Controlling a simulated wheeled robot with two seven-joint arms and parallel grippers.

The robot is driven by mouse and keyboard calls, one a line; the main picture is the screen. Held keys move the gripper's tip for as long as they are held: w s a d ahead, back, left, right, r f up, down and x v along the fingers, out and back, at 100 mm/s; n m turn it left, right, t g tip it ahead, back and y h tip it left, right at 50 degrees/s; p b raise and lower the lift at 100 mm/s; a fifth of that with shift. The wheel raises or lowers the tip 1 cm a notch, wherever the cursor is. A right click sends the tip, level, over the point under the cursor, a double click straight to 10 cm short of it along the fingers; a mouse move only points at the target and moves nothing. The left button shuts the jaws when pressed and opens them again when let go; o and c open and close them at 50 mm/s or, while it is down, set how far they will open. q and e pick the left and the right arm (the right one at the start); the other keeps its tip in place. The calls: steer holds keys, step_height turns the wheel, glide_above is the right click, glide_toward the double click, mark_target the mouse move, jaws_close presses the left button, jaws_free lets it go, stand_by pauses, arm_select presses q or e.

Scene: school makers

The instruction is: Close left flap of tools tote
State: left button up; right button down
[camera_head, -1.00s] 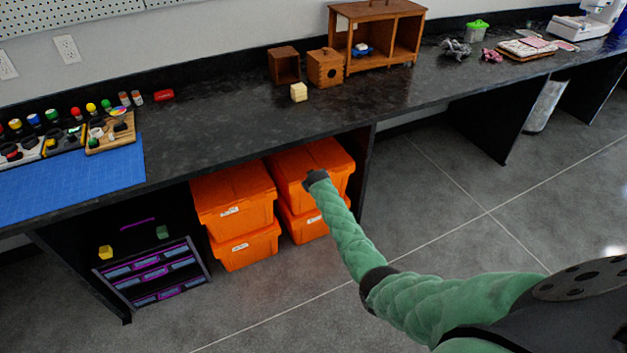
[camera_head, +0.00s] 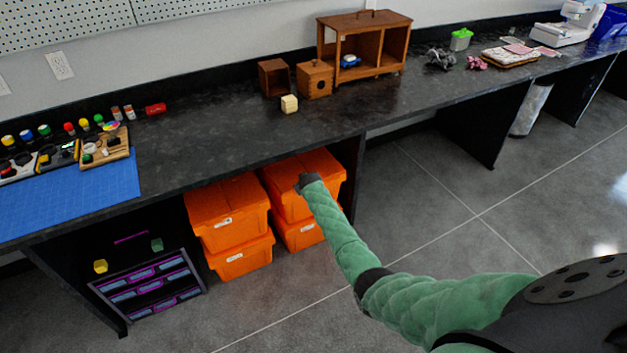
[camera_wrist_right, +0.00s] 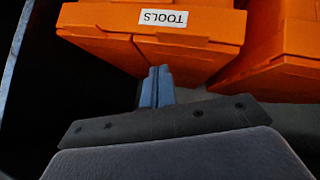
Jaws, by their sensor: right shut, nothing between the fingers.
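The tools tote (camera_head: 323,167) is the upper orange tote of the right stack under the bench. In the right wrist view the orange tote (camera_wrist_right: 110,18) carries a white "TOOLS" label (camera_wrist_right: 163,17), upside down in the picture. A seam between its lid flaps shows near the fingers; I cannot tell how far down each flap lies. My right gripper (camera_head: 302,182) is at the tote's front top edge in the head view. In the right wrist view the gripper (camera_wrist_right: 158,84) is shut and empty, close to the lid; contact is unclear. My left gripper is out of view.
A second stack of orange totes (camera_head: 228,205) stands close on the left. The black bench top (camera_head: 220,130) overhangs the totes, with a dark side panel to their right. A drawer unit (camera_head: 150,285) stands farther left. The floor (camera_head: 440,225) to the right is clear.

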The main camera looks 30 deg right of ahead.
steer(key=s+r+b, duration=0.1)
steer(key=s+r, duration=0.5)
steer(key=s, duration=0.2)
steer(key=s+a+r+m+g, duration=0.25)
steer(key=a+r, duration=0.25)
steer(key=r, duration=0.5)
steer(key=s+a+r+n+y, duration=0.1)
steer(key=s+a+y, duration=0.1)
steer(key=s+a, duration=0.55)
steer(key=s+a+f+g, duration=0.1)
steer(key=s+a+f, duration=0.15)
steer(key=s, duration=0.55)
steer(key=s+a+f+n+y, duration=0.15)
steer(key=s+a, duration=0.25)
steer(key=s, duration=0.4)
steer(key=s+a+f+g, duration=0.1)
steer(key=s+a+f, duration=0.2)
steer(key=s, duration=0.5)
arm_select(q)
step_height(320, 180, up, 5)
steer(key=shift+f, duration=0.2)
arm_select(e)
steer(key=s+a+f+g, duration=0.1)
steer(key=s+f, duration=0.4)
steer(key=s, duration=0.6)
steer(key=s+a+f+g, duration=0.2)
steer(key=s+f, duration=0.3)
steer(key=s, duration=0.7)
steer(key=shift+a+f, duration=0.2)
steer(key=shift+f, duration=0.2)
